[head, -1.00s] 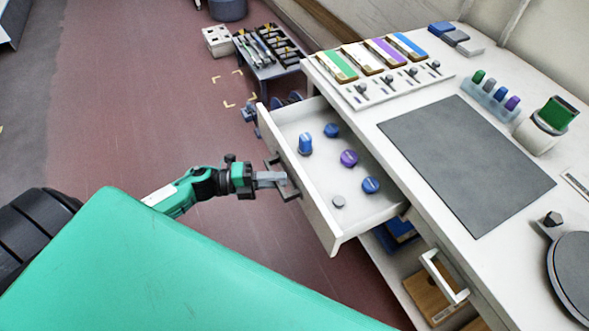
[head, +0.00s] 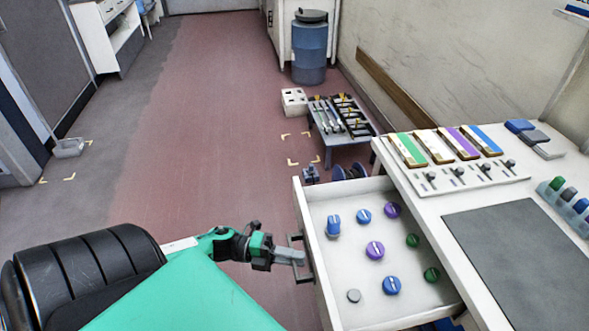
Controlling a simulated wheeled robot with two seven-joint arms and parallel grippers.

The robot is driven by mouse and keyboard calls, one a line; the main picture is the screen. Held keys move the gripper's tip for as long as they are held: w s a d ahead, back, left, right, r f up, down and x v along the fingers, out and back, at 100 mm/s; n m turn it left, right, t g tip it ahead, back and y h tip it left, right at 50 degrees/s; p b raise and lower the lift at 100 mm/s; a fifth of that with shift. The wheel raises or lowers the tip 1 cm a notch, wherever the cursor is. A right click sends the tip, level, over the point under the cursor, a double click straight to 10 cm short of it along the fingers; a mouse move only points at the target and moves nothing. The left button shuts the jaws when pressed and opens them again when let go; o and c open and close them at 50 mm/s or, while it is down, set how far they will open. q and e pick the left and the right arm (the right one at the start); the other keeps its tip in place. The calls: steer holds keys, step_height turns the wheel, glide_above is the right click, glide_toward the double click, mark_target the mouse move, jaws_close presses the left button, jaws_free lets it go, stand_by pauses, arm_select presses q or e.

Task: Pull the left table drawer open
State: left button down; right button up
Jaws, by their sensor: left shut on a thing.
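The left table drawer (head: 335,285) is pulled out from the white table (head: 430,210) and stands open. Inside lie several blue, purple and green round caps and a small grey disc (head: 353,296). My left gripper (head: 296,257) is shut on the dark drawer handle (head: 297,241) at the drawer's front. My green left arm comes in from the lower left. My right gripper is not in view.
A low grey bench with tools (head: 341,118) and a white block with holes (head: 294,101) stand beyond the drawer. A blue barrel (head: 309,50) is farther back. Colour-striped boxes and a dark mat (head: 520,245) are on the table. The red floor left of the drawer is clear.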

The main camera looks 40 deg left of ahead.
arm_select(q)
steer(key=c, duration=1.3)
jaws_free()
steer(key=b+v, duration=0.1)
steer(key=v, duration=1.3)
steer(key=shift+w, duration=0.1)
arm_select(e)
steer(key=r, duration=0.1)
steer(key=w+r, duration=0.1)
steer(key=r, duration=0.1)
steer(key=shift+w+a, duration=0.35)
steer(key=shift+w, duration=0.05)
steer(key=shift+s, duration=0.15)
